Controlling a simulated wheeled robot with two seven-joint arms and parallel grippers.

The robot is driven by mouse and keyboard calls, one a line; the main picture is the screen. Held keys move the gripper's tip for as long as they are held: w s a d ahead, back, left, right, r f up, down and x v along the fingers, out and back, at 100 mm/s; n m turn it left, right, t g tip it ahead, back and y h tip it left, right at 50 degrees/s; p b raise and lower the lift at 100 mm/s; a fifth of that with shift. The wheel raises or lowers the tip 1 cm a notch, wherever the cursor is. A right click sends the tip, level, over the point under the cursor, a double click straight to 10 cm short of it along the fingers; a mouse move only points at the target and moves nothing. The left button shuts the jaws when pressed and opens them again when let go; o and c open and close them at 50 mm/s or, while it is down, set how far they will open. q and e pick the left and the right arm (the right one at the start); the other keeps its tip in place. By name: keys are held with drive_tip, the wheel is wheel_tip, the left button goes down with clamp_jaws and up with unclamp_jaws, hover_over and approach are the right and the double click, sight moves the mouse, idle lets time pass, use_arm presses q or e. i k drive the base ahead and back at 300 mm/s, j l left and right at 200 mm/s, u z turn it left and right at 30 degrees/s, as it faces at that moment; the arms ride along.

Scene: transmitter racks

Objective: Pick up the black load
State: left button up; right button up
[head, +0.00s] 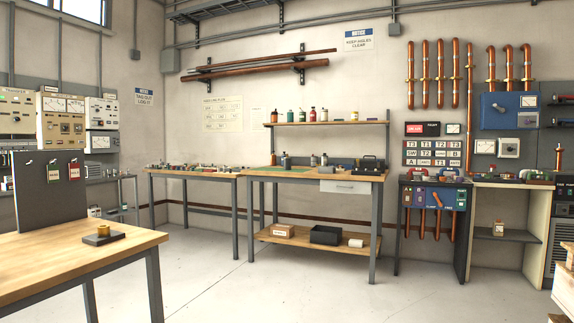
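Several dark objects show in the head view, and I cannot tell for sure which is the black load. A black box-shaped item (370,164) sits at the right end of the middle workbench top. A black open bin (325,235) stands on that bench's lower shelf. A dark flat block (90,243) with a brass round piece (103,231) on it lies on the near left wooden table. All are at a distance. Neither of my grippers is in view.
The near table (40,256) with a dark upright panel fills the lower left. The middle workbench (270,176) stands by the back wall, with a cardboard box (283,230) on its lower shelf. A control console (432,220) stands right of it. The floor (240,290) between is clear.

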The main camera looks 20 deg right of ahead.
sight(287, 160)
drive_tip(key=i+l+z, duration=0.45)
drive_tip(key=i, duration=0.25)
drive_tip(key=i+l+z, duration=0.25)
drive_tip(key=i, duration=0.6)
drive_tip(key=i+j+z, duration=0.1)
drive_tip(key=i+z, duration=0.15)
drive_tip(key=i, duration=0.6)
drive_tip(key=i+u, duration=0.1)
drive_tip(key=i, duration=0.45)
drive_tip(key=i+l+u, duration=0.1)
drive_tip(key=i, duration=0.4)
drive_tip(key=i+l+u, duration=0.1)
drive_tip(key=i, duration=0.45)
drive_tip(key=i+l+u, duration=0.15)
drive_tip(key=i+l, duration=0.15)
drive_tip(key=i, duration=0.2)
drive_tip(key=l+u, duration=0.25)
drive_tip(key=l, duration=0.6)
drive_tip(key=l+u, duration=0.25)
drive_tip(key=l, duration=0.65)
drive_tip(key=i, duration=0.05)
